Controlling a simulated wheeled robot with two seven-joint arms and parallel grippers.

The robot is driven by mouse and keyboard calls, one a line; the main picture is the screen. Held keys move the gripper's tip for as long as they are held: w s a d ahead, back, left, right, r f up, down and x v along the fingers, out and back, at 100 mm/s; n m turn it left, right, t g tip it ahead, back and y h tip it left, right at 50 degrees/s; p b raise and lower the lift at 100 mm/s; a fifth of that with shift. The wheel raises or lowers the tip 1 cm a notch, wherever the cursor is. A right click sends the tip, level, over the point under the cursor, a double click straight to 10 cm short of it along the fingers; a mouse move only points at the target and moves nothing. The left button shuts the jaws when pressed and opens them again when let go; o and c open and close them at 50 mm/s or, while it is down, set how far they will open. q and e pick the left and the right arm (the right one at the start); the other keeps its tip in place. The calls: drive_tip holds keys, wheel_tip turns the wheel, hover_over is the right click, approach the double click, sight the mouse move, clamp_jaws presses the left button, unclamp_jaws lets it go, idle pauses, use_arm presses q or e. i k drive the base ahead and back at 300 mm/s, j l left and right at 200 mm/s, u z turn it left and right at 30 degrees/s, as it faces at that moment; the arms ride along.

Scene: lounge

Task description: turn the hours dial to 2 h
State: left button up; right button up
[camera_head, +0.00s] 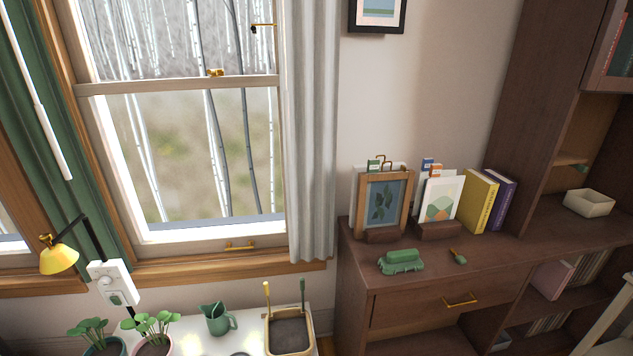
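A white control box (119,275) hangs at the lower left, in front of the window sill. A small round dial (104,281) shows on its face, with a dark green part (115,298) below it. I cannot tell which of these is the hours dial, and any marks or pointer are too small to read. Neither of my grippers is in view.
A yellow lamp (58,258) on a black arm stands left of the box. Below are potted plants (152,327), a green jug (217,319) and a tool tray (266,336) on a white table. A brown cabinet (352,262) stands to the right.

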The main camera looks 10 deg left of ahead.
sight(104, 282)
drive_tip(key=u, duration=1.8)
